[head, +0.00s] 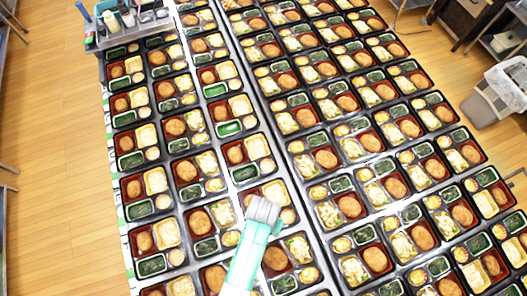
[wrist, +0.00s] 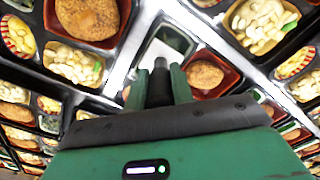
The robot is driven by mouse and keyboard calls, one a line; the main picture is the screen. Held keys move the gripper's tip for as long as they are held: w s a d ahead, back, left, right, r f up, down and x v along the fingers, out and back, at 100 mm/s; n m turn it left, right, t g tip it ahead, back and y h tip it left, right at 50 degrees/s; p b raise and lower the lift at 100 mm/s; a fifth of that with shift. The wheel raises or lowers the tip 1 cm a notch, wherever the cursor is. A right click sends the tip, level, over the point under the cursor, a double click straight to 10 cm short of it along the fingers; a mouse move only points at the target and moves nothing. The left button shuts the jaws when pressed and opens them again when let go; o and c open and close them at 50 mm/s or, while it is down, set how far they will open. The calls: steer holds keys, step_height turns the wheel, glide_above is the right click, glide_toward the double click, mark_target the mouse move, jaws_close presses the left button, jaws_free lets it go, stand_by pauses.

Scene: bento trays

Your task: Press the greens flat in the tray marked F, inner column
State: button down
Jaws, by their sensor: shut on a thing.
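My gripper (head: 264,211) is over the left block of trays, near the pale aisle. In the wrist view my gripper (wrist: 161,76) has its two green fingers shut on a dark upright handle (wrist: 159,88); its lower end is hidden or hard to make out. A pale flat patch shows just beyond the fingertips, and I cannot tell if it belongs to the held thing. Dark greens (head: 205,247) lie in a small compartment of a tray left of my gripper. The mark F is not readable on any tray, so I cannot tell which is that tray.
Black bento trays with cutlets, pasta and greens stand in close rows on both sides of a pale aisle (head: 262,104). A grey caddy (head: 124,33) with bottles stands at the top left. A bin (head: 506,88) is at the right. Wooden floor (head: 60,150) is open at left.

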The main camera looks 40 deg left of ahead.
steer(key=shift+f+b, duration=0.35)
steer(key=shift+f, duration=0.3)
stand_by(0.4)
steer(key=shift+f+p, duration=0.3)
steer(key=shift+f, duration=0.2)
stand_by(2.5)
steer(key=shift+r, duration=0.15)
step_height(320, 180, up, 6)
steer(key=p, duration=0.6)
steer(key=shift+r, duration=1.4)
